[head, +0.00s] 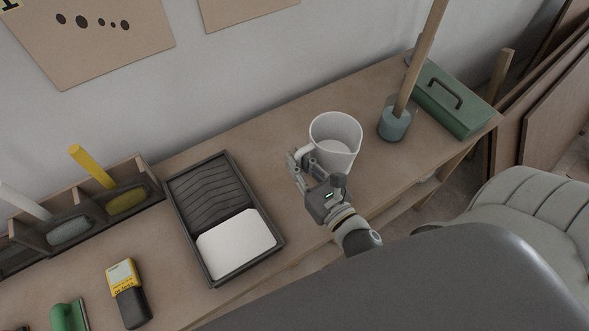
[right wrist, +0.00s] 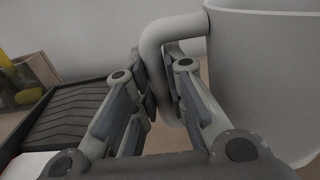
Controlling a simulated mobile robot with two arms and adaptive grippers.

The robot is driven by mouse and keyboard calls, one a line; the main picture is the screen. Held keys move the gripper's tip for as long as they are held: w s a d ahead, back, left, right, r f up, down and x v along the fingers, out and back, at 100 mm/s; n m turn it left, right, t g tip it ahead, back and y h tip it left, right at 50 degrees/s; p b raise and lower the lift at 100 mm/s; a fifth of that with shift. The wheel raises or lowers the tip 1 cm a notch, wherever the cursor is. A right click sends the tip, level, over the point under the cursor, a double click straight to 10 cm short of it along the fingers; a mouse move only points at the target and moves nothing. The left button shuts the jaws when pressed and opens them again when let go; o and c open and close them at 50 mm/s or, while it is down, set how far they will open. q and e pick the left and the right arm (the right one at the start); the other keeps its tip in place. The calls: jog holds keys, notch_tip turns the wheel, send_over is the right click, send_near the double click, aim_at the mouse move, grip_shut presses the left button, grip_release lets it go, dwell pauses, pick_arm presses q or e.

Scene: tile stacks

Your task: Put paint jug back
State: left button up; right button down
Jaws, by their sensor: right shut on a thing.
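The white paint jug (head: 338,135) is upright over the workbench, between the black paint tray and the blue-grey pot. Its handle points left. My right gripper (head: 303,165) is at the handle. In the right wrist view the jug (right wrist: 265,75) fills the right side, and its handle (right wrist: 160,65) runs down between the fingers of my right gripper (right wrist: 165,95), which is shut on it. I cannot tell whether the jug's base touches the bench. My left gripper is not in view.
The paint tray (head: 180,200) holds a white area at its near end. A blue-grey pot (head: 393,124) with a tall wooden stick stands right of the jug, before a green toolbox (head: 455,105). A wooden rack (head: 148,185) holds rollers at left. Bare bench (head: 245,140) lies behind the tray and jug.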

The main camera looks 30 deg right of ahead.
jog(key=shift+w+a+f+b, duration=0.1)
jog(key=shift+w+f+b, duration=0.1)
jog(key=shift+f, duration=0.55)
jog(key=shift+w+a+f+b, duration=0.1)
jog(key=shift+w+f, duration=0.15)
jog(key=shift+f, duration=0.5)
jog(key=shift+w+f+b, duration=0.15)
jog(key=shift+w+f, duration=0.05)
jog(key=shift+f, duration=0.55)
jog(key=shift+f, duration=0.1)
jog(key=c, duration=1.5)
grip_release()
jog(key=shift+s, duration=0.1)
